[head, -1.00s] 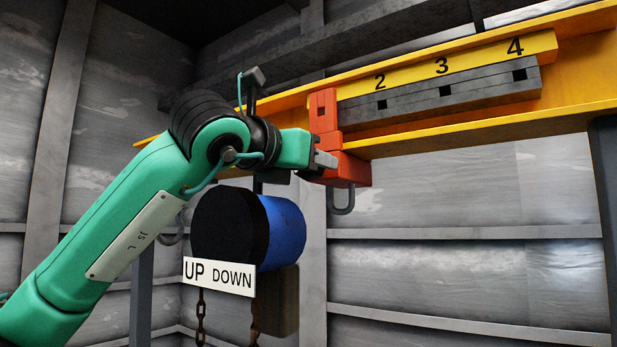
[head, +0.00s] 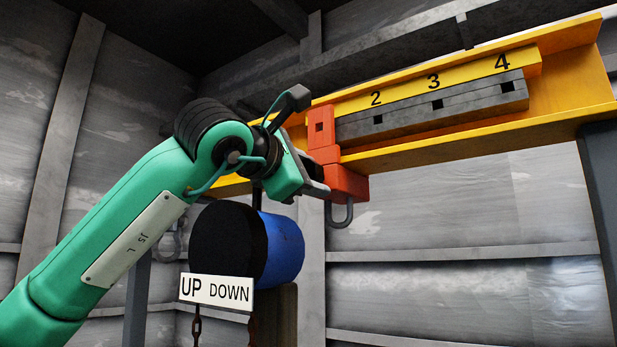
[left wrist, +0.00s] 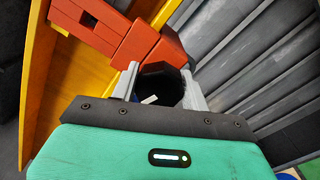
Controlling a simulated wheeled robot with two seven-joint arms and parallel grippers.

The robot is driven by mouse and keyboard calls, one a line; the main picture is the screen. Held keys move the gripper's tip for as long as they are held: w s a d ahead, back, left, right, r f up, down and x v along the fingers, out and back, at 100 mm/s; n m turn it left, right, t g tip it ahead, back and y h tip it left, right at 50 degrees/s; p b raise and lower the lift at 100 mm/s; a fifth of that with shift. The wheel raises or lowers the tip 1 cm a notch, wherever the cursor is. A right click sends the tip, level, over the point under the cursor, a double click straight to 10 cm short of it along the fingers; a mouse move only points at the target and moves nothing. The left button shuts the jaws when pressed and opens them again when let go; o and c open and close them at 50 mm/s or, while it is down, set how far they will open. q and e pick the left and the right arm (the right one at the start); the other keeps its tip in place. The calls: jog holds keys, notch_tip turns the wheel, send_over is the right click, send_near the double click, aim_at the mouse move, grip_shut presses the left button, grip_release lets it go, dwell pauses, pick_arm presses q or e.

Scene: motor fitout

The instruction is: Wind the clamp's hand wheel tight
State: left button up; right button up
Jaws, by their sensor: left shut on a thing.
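The orange-red clamp (head: 345,180) sits on the yellow beam at the left end of the grey slotted bar, with a grey shackle (head: 341,214) below it. My left gripper (head: 318,189) reaches the clamp's lower left side, its body rolled at a slant. In the left wrist view, the clamp (left wrist: 120,35) is just beyond the fingers. My left gripper (left wrist: 158,88) is shut on a dark, many-sided piece (left wrist: 163,80) between its fingers, which seems to be the hand wheel. In the head view the wheel is hidden by the gripper. My right gripper is not in view.
The yellow beam (head: 480,128) runs right, with numbers 2, 3 and 4 above the slotted bar (head: 460,105). A blue hoist drum (head: 283,250) with a black end hangs close below my gripper. An UP DOWN sign (head: 216,292) and chains are under it.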

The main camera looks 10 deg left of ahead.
pick_arm(q)
jog(key=m, duration=0.3)
jog(key=shift+m, duration=0.4)
jog(key=m, duration=0.3)
jog(key=shift+d+f+m, duration=0.1)
jog(key=shift+f+m, duration=0.05)
jog(key=shift+m, duration=0.15)
jog(key=m+p, duration=0.1)
jog(key=m, duration=0.2)
jog(key=shift+f+m, duration=0.1)
jog(key=shift+m, duration=0.2)
jog(key=shift+f+m, duration=0.15)
jog(key=shift+m, duration=1.65)
jog(key=shift+p, duration=0.3)
jog(key=o, duration=1)
